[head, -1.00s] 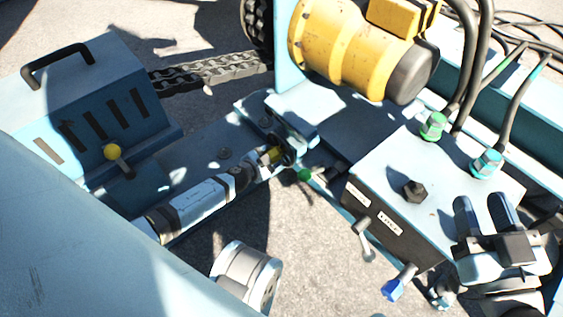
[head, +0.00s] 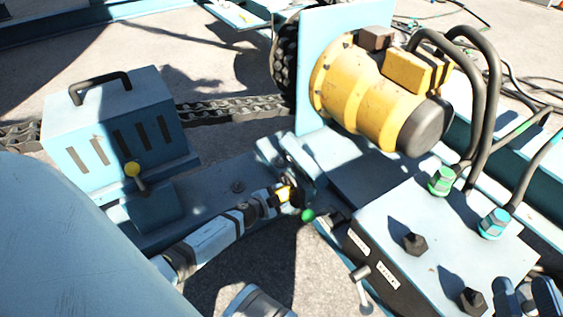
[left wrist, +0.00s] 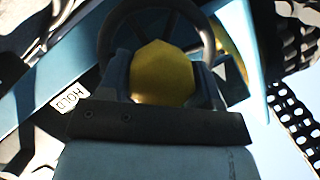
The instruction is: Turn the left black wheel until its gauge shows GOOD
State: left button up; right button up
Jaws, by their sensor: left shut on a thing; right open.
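My left gripper (head: 284,194) is shut on a yellow knob at the dark wheel on the blue frame, at the middle of the head view. In the left wrist view the yellow knob (left wrist: 163,72) sits between the fingers, with the black wheel's ring (left wrist: 157,12) arching behind it. The wheel is small and mostly hidden by my gripper in the head view. I cannot make out a gauge or the word GOOD. My right gripper (head: 528,297) is open and partly cut off at the lower right edge, beside the control box.
A blue control box (head: 440,225) with black knobs and hoses stands to the right. A yellow motor (head: 370,85) is above the wheel. A slotted blue housing (head: 115,115) with a yellow-knobbed lever stands left. A HOLD label (left wrist: 70,98) shows in the left wrist view.

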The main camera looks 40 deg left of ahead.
pick_arm(q)
jog(key=shift+w+r, duration=0.15)
jog(key=o, duration=1.3)
pick_arm(e)
jog(key=shift+s, duration=0.1)
jog(key=shift+d, duration=0.1)
pick_arm(q)
jog(key=shift+s, duration=0.25)
jog(key=shift+p+v, duration=2.6)
jog(key=shift+v, duration=4.1)
pick_arm(e)
jog(key=shift+s+a+f+m+g+h, duration=0.2)
jog(key=shift+s+a+m+g, duration=0.3)
jog(key=shift+m, duration=0.4)
jog(key=shift+s+a+f+m+g+h, duration=0.2)
jog(key=shift+s+a+m+g, duration=0.3)
jog(key=shift+m, duration=0.4)
jog(key=shift+s+d+r, duration=0.1)
jog(key=shift+d+r, duration=0.1)
pick_arm(q)
jog(key=shift+c, duration=0.5)
pick_arm(e)
jog(key=shift+a, duration=0.1)
